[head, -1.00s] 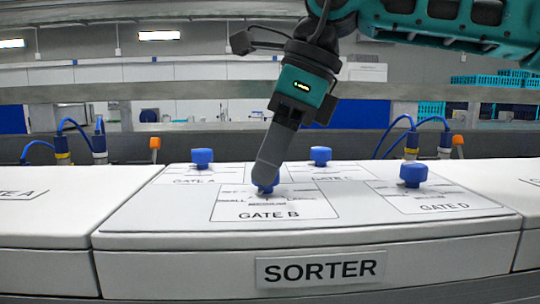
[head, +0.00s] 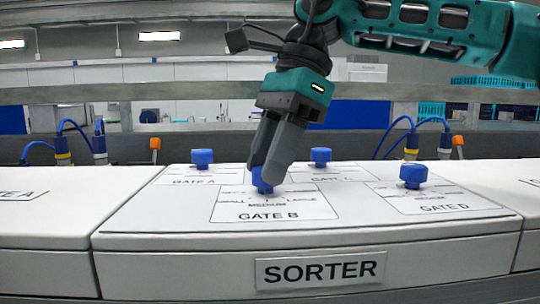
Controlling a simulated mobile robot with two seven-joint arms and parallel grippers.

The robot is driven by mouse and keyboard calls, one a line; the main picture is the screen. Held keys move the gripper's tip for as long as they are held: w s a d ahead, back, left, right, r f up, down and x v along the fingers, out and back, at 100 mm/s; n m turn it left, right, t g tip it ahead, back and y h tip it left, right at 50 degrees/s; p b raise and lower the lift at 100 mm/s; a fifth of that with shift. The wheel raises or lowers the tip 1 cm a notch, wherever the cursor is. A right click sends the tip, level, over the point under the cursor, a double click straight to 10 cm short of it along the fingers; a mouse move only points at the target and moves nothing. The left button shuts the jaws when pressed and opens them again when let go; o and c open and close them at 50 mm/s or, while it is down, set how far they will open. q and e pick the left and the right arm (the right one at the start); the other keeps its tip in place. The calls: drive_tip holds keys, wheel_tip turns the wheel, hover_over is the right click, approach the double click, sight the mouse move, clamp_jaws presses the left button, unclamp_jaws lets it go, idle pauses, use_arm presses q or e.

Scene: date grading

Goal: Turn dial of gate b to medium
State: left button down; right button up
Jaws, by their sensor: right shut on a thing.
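The gate B dial (head: 262,183) is a blue knob on the white sorter panel, above the "GATE B" label. My right gripper (head: 264,180) comes down from above and is shut on this dial, with its fingers partly covering it. The scale printed around the dial shows small, medium and large marks. A small pointer sits at the dial's front, near "medium", but its exact setting is too small to tell. My left gripper is not in view.
Other blue dials stand nearby: gate A (head: 202,158) at the back left, one at the back right (head: 320,156), and gate D (head: 413,175) at the right. The sorter's front face (head: 175,275) carries a "SORTER" sign (head: 320,270).

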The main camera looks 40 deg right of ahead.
idle(0.3)
drive_tip(key=o, duration=1)
drive_tip(key=shift+o, duration=0.2)
drive_tip(key=w+v, duration=0.1)
drive_tip(key=v, duration=1.2)
drive_tip(key=shift+s, duration=0.45)
drive_tip(key=shift+a, duration=0.1)
